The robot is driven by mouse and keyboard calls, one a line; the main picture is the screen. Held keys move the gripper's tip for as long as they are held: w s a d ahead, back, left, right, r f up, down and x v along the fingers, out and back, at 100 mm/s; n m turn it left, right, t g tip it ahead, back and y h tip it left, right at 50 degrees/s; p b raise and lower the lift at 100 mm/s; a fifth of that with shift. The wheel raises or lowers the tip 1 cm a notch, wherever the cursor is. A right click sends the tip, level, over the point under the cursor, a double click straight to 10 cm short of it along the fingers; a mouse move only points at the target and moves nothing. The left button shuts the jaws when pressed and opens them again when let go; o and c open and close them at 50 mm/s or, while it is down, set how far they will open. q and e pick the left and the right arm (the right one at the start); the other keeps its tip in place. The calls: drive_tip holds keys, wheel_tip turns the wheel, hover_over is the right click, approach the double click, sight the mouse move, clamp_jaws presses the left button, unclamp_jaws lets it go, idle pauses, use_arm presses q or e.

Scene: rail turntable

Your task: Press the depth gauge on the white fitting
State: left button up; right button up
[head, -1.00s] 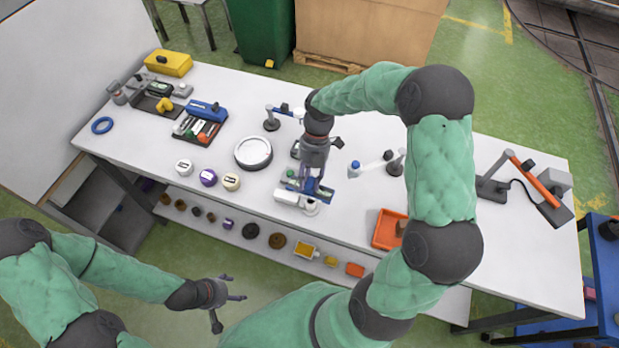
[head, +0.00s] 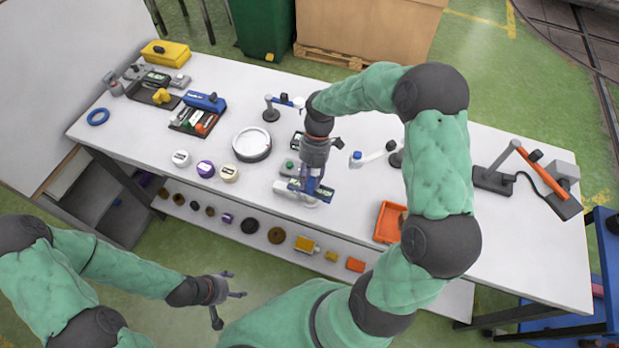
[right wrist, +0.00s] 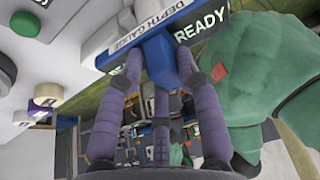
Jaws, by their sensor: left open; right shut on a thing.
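The depth gauge (head: 322,191) is a blue tool with a dark bar. My right gripper (head: 313,180) is shut on it over the middle of the table. In the right wrist view the purple-grey fingers hold the gauge (right wrist: 158,58), labelled "DEPTH GAUGE", and its display reads "READY". A white round piece (head: 310,204) shows partly below the gauge; whether they touch I cannot tell. A white-topped round fitting (head: 181,158) stands further left, beside a purple one (head: 205,169) and a cream one (head: 229,173). My left gripper (head: 236,290) is open and empty, in front of the table.
A white block with a green button (head: 289,166) stands just left of my right gripper. A round dish (head: 252,145) is left of that. Free tabletop lies further right.

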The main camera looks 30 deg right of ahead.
drive_tip(key=shift+f+b, duration=0.35)
drive_tip(key=shift+f, duration=0.2)
idle(1.7)
drive_tip(key=shift+r, duration=0.1)
drive_tip(key=shift+r+p, duration=2.4)
drive_tip(key=shift+r, duration=1.1)
